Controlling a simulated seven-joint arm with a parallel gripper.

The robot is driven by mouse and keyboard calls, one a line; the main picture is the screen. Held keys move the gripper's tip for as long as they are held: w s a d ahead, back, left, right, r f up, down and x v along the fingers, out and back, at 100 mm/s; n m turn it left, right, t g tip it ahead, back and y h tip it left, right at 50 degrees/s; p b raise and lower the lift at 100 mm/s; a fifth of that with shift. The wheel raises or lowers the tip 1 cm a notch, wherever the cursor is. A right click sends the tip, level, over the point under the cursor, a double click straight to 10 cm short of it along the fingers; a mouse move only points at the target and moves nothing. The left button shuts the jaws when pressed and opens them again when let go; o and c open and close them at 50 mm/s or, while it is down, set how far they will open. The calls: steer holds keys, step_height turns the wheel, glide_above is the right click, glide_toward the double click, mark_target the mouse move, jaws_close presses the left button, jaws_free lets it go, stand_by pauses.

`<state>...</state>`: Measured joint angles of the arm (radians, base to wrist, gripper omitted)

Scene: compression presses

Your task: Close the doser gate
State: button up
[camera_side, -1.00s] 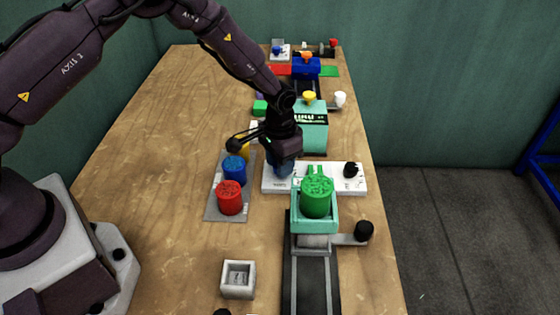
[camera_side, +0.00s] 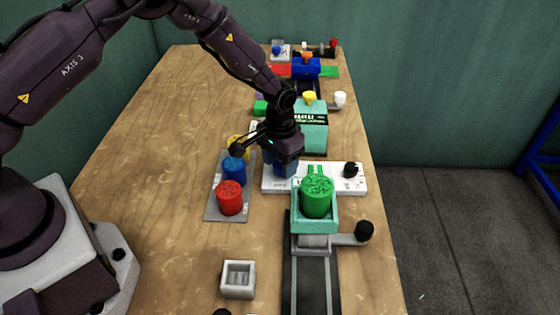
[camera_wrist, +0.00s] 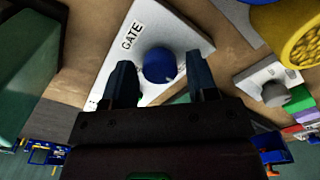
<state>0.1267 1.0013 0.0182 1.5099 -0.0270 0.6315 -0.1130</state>
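A white panel (camera_wrist: 138,45) lettered "GATE" carries a round blue knob (camera_wrist: 158,65). In the wrist view my gripper (camera_wrist: 160,62) has its fingers apart, one on each side of the knob. I see no firm contact; how deep the fingers reach is unclear. In the side view my gripper (camera_side: 285,165) points down over the left end of the white panel (camera_side: 312,181), hiding most of the knob. A teal hopper (camera_side: 315,228) holding a green cylinder (camera_side: 317,197) stands just in front of the panel. The gate itself cannot be made out.
Red (camera_side: 230,198), blue (camera_side: 235,171) and yellow cylinders stand on a grey tray (camera_side: 217,208) left of the gripper. A black knob (camera_side: 350,170) sits on the panel's right end. Another black knob (camera_side: 364,230) sticks out beside the hopper. The table's left side is mostly clear.

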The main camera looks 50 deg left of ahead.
mark_target(280, 164)
stand_by(0.3)
step_height(280, 164, up, 13)
steer(key=shift+f, duration=0.1)
stand_by(0.4)
steer(key=s+a+r+t, duration=0.1)
steer(key=s+r+t, duration=0.1)
steer(key=s+r, duration=0.4)
steer(key=s+a+r+t, duration=0.1)
steer(key=s+a+r, duration=0.1)
steer(key=s+r, duration=0.4)
steer(key=s+a+r+t, duration=0.2)
steer(key=s+r, duration=0.5)
steer(key=s, duration=0.7)
steer(key=shift+s+a+t, duration=0.15)
steer(key=shift+s+t, duration=0.15)
steer(key=shift+s, duration=0.05)
